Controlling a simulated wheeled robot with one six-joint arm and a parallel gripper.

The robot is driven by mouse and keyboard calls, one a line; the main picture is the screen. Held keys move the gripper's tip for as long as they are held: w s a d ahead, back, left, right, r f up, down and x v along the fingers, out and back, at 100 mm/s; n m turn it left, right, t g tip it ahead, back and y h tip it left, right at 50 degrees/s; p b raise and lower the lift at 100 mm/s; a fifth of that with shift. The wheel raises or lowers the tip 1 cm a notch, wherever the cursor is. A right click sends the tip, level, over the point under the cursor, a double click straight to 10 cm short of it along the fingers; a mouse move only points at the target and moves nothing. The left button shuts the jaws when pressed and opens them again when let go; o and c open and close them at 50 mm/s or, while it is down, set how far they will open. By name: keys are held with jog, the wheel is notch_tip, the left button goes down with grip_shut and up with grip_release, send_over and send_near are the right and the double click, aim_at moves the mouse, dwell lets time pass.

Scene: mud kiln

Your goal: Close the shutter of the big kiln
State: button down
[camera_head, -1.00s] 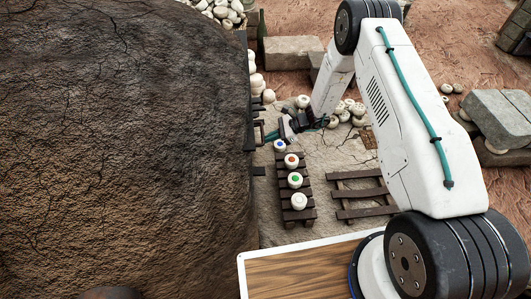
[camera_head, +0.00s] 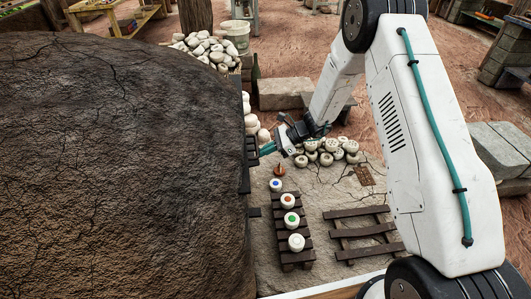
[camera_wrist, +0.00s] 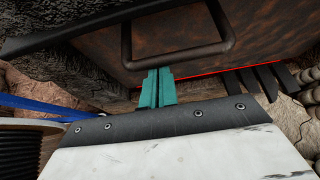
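The big kiln (camera_head: 120,160) is a large brown mud dome filling the left of the head view. Its shutter (camera_wrist: 185,30) is a rusty brown plate at the top of the wrist view, with a dark bar handle (camera_wrist: 185,57). A thin red glowing line runs along the plate's lower right edge. My gripper (camera_head: 264,150) is beside the dark metal fittings on the kiln's right side. Its teal fingers (camera_wrist: 158,72) stand close together, tips at the handle's lower left bar. I see no bar between them; whether they touch it I cannot tell.
A dark slatted rack (camera_head: 294,222) with several white pots stands below my gripper. An empty slatted pallet (camera_head: 362,237) lies to its right. Several white round pieces (camera_head: 325,150) lie behind my gripper, and grey stone blocks (camera_head: 286,93) stand beyond.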

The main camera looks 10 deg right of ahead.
jog(key=shift+w+a+r, duration=0.1)
jog(key=shift+r, duration=0.05)
notch_tip(320, 180, down, 4)
jog(key=v, duration=1)
jog(key=shift+d, duration=0.45)
jog(key=s+d+r+n+h, duration=0.2)
jog(key=s+r+n+h, duration=0.4)
jog(key=s+r, duration=1)
jog(key=s+d+r+n+h, duration=0.2)
jog(key=s+r+n+h, duration=0.3)
jog(key=s+r+n, duration=0.7)
jog(key=s+r, duration=0.4)
jog(key=s, duration=0.8)
jog(key=shift+n+t+h, duration=0.3)
jog(key=shift+n+h, duration=0.1)
